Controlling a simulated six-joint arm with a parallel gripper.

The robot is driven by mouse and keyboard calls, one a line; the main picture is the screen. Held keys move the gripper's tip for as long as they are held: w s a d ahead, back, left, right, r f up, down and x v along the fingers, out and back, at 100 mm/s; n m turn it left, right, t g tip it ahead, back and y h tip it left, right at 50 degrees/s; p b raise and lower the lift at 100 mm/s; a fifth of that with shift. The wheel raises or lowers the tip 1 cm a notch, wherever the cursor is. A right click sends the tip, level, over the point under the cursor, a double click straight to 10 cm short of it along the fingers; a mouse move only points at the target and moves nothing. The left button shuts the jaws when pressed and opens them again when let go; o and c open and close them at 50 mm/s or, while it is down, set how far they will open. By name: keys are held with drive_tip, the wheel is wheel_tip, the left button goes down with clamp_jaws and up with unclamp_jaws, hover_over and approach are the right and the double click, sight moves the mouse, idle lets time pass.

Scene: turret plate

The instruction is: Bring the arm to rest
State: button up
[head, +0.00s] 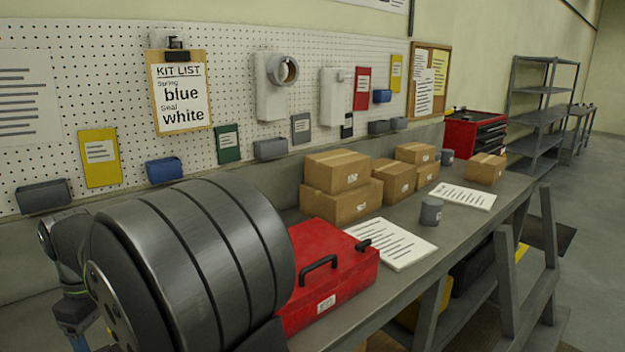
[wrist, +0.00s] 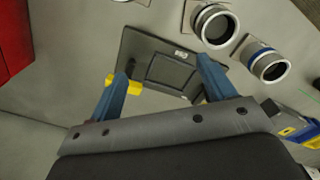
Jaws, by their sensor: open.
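My gripper (wrist: 163,70) shows in the wrist view with its two blue fingers spread apart and nothing between them. Beyond the fingers is a dark grey rectangular plate or tray (wrist: 150,58) with a raised inner outline. A small yellow piece (wrist: 135,88) shows on both sides of the left finger; I cannot tell if it touches the finger. In the head view a big dark ribbed link of my arm (head: 190,265) fills the lower left, and I cannot make out the gripper's fingertips there.
Two round open cups, one plain-rimmed (wrist: 214,26) and one blue-banded (wrist: 268,65), stand right of the plate. A blue and yellow item (wrist: 302,132) lies at right. On the bench are a red toolbox (head: 325,270), cardboard boxes (head: 340,200) and papers. A kit list (head: 181,95) reads spring blue, seal white.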

drive_tip(key=a+m, duration=0.2)
drive_tip(key=a, duration=0.7)
drive_tip(key=f, duration=0.5)
drive_tip(key=shift+w+a+f, duration=0.15)
drive_tip(key=shift+w+f, duration=0.1)
drive_tip(key=shift+w, duration=0.1)
drive_tip(key=shift+f, duration=0.7)
drive_tip(key=shift+o, duration=0.2)
drive_tip(key=o, duration=0.5)
drive_tip(key=d+r+m, duration=0.3)
drive_tip(key=d+r, duration=0.4)
drive_tip(key=d, duration=0.3)
drive_tip(key=d+r+m, duration=0.3)
drive_tip(key=d+r, duration=0.4)
drive_tip(key=d, duration=0.3)
drive_tip(key=f, duration=1)
drive_tip(key=shift+w+a, duration=0.25)
drive_tip(key=shift+w, duration=0.05)
